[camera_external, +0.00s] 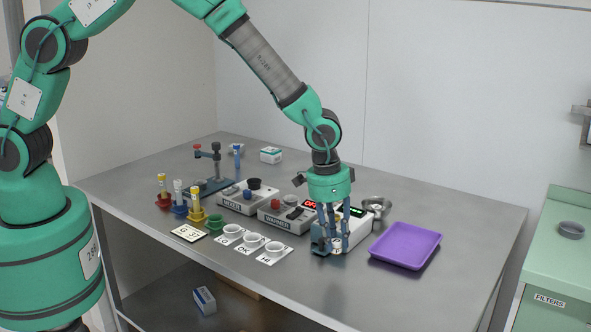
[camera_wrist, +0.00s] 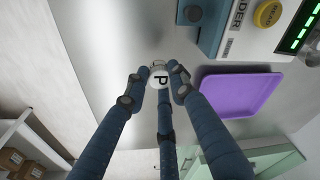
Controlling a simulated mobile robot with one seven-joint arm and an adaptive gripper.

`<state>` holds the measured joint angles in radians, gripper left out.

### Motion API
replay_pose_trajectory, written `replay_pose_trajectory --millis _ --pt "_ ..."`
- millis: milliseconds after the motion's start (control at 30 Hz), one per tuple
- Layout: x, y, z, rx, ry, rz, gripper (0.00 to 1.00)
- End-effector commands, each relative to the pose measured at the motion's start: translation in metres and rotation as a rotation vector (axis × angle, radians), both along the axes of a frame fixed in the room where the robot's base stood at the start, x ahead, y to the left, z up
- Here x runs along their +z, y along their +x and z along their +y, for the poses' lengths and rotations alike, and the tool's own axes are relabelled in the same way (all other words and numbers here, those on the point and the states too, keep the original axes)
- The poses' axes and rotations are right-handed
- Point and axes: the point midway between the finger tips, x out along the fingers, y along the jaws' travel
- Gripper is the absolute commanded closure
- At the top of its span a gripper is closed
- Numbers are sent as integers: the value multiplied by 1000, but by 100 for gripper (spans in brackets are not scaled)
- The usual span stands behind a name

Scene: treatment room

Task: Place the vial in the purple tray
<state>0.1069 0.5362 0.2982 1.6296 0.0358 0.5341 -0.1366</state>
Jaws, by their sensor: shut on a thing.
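My gripper (camera_external: 334,246) has three blue fingers and points down, in front of the reader and left of the purple tray. In the wrist view my gripper (camera_wrist: 158,78) is closed around a small vial (camera_wrist: 160,76) whose round white top bears a black P. In the external view the fingers largely hide the vial. The purple tray (camera_external: 405,246) lies on the metal table, right of the gripper, and looks empty. In the wrist view the tray (camera_wrist: 240,93) is right of the fingers, apart from the vial.
The reader (camera_wrist: 249,30), with a yellow button and green display, stands beside the gripper. The heater (camera_external: 285,219) and mixer (camera_external: 240,203) stand farther left. White cups (camera_external: 252,242) sit on labelled cards. A metal bowl (camera_external: 377,204) is behind the tray.

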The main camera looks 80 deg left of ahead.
Motion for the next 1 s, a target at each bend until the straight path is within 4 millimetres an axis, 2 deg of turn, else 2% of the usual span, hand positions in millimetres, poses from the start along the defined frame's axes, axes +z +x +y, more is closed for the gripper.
replay_pose_trajectory --millis 33,100,300,767,1000 --pt "-2 0 14 4 -1 0 94" --pt "-1 -1 28 3 0 1 94" --pt "1 -2 48 -1 0 1 94" --pt "1 1 49 -1 0 1 94" --pt "-2 22 48 -1 0 1 94"
